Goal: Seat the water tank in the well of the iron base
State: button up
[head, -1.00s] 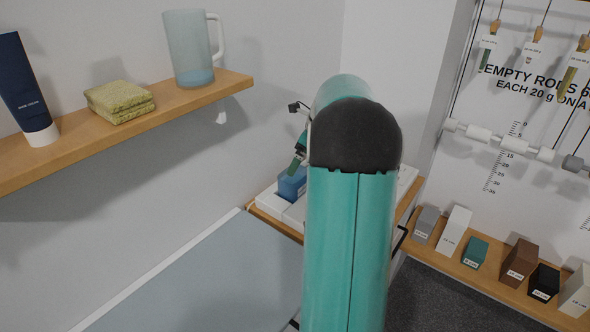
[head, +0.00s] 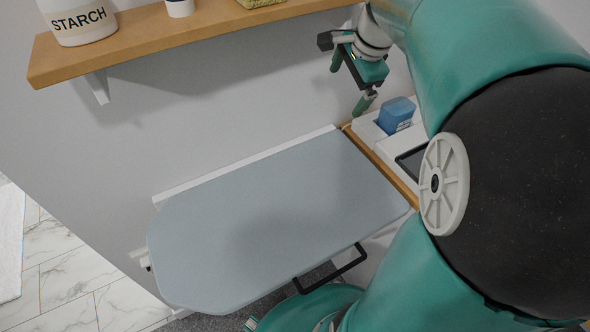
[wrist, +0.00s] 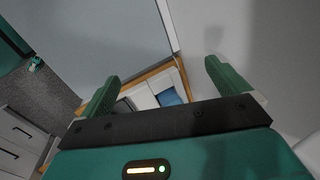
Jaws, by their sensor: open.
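The blue water tank (head: 396,114) stands upright at the white iron base (head: 367,131), beyond the far right end of the ironing board. I cannot tell whether the tank is down in a well, as its lower edge is unclear. My gripper (head: 350,82) is open and empty, up and to the left of the tank and apart from it. In the wrist view my open fingers (wrist: 162,72) frame the tank (wrist: 168,97) and part of the white base (wrist: 142,99). My arm hides what lies right of the base.
The grey-blue ironing board (head: 285,215) is clear. A wooden shelf (head: 150,32) on the wall, with a starch jar (head: 82,20), overhangs to the left of my gripper. A black handle (head: 332,270) sticks out below the board's front edge.

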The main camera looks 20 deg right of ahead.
jog(key=s+a+f+n, duration=0.1)
jog(key=s+a+n, duration=0.6)
jog(key=a+n, duration=0.2)
jog(key=s+a+f+n+t, duration=0.1)
jog(key=s+a+f+n, duration=0.1)
jog(key=s+a+n, duration=0.5)
jog(key=a+n, duration=0.2)
jog(key=a, duration=0.1)
jog(key=shift+s+a+f+n+t+h, duration=0.15)
jog(key=shift+s+n+t+h, duration=0.15)
jog(key=shift+s, duration=0.1)
